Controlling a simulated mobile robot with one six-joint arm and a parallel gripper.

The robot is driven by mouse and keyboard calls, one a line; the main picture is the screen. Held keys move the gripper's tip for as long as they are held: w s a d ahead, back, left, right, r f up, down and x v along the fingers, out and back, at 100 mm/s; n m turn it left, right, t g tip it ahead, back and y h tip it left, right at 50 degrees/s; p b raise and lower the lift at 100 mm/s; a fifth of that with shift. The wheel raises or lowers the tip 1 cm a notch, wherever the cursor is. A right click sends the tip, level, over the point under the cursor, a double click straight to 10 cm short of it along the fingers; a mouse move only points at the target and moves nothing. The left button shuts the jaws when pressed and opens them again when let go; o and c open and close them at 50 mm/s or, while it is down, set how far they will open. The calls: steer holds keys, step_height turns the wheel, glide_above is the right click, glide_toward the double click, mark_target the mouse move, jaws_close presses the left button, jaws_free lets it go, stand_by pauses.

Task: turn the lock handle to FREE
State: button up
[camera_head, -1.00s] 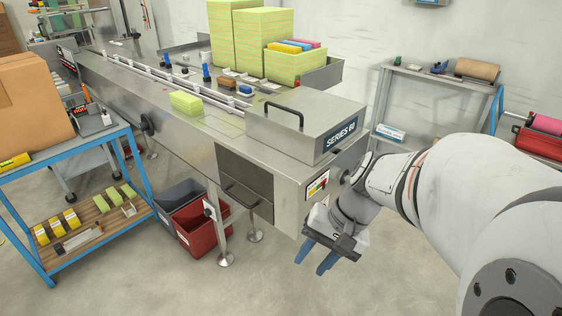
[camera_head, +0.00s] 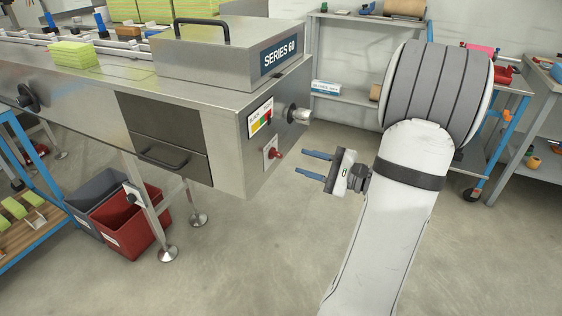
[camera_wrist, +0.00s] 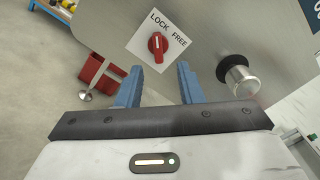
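The lock handle (camera_head: 277,153) is a small red knob on a white plate on the end face of the steel machine. In the wrist view the red handle (camera_wrist: 157,47) stands between the words LOCK and FREE on its plate (camera_wrist: 138,46). Its white mark points up in the picture, towards LOCK. My gripper (camera_head: 302,162) is open and empty, its two blue fingers level and facing the end face. In the wrist view my gripper (camera_wrist: 157,82) has its fingers either side of the handle's line, with the handle beyond the tips and untouched.
A round metal knob (camera_wrist: 238,75) sticks out beside the plate, close to the right finger in the wrist view. A coloured label (camera_head: 261,118) is above the handle. Red (camera_head: 130,220) and grey bins stand under the machine. Grey shelves are behind. The floor below my gripper is clear.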

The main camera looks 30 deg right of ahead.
mark_target(280, 156)
steer(key=b+x, duration=0.1)
steer(key=x, duration=0.5)
steer(key=shift+w+a, duration=0.1)
steer(key=shift+a, duration=0.2)
jaws_close()
steer(key=shift+a, duration=0.1)
